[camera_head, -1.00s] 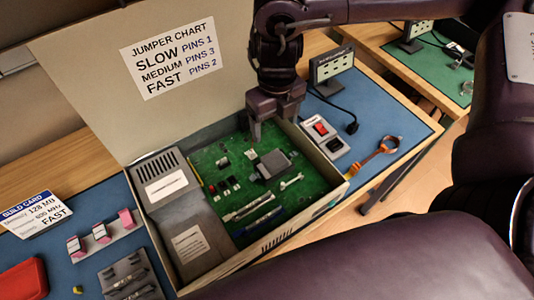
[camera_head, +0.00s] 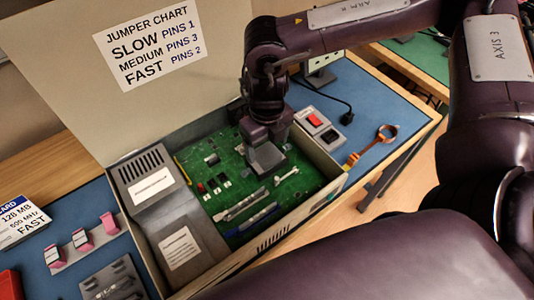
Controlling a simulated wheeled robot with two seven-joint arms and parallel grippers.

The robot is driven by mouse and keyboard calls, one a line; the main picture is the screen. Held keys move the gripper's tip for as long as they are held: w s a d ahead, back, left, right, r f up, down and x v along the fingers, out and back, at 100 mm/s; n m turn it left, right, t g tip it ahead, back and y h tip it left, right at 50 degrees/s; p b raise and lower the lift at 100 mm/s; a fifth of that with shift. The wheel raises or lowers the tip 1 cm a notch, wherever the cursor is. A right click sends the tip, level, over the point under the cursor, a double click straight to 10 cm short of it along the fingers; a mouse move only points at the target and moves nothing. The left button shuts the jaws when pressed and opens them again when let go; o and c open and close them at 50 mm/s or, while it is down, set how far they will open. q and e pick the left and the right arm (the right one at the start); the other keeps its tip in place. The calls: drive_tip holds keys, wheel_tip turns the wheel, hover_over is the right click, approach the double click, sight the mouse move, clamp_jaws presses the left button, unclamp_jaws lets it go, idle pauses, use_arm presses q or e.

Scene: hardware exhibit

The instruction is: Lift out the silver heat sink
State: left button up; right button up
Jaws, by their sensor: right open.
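The silver-grey heat sink (camera_head: 267,160) sits on the green circuit board (camera_head: 285,192) inside the open computer case (camera_head: 327,193). My right gripper (camera_head: 264,142) points down directly above it, with its fingers open at the block's far part. My gripper hides the far side of the heat sink, and I cannot tell whether the fingers touch it. My left gripper is not in view.
The case's raised lid carries a jumper chart (camera_head: 152,42). A grey drive unit (camera_head: 150,180) fills the case's left side. Memory sticks (camera_head: 243,205) lie in front of the heat sink. A switch box (camera_head: 318,122) and orange wrist strap (camera_head: 365,153) lie right of the case.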

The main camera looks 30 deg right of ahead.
drive_tip(key=shift+f, duration=1.2)
drive_tip(key=c, duration=0.8)
drive_tip(key=shift+c, duration=0.2)
drive_tip(key=shift+r, duration=0.15)
wheel_tip(320, 180, up, 12)
wheel_tip(320, 180, up, 8)
hover_over(267, 152)
drive_tip(key=shift+s+p, duration=0.1)
drive_tip(key=shift+p, duration=0.3)
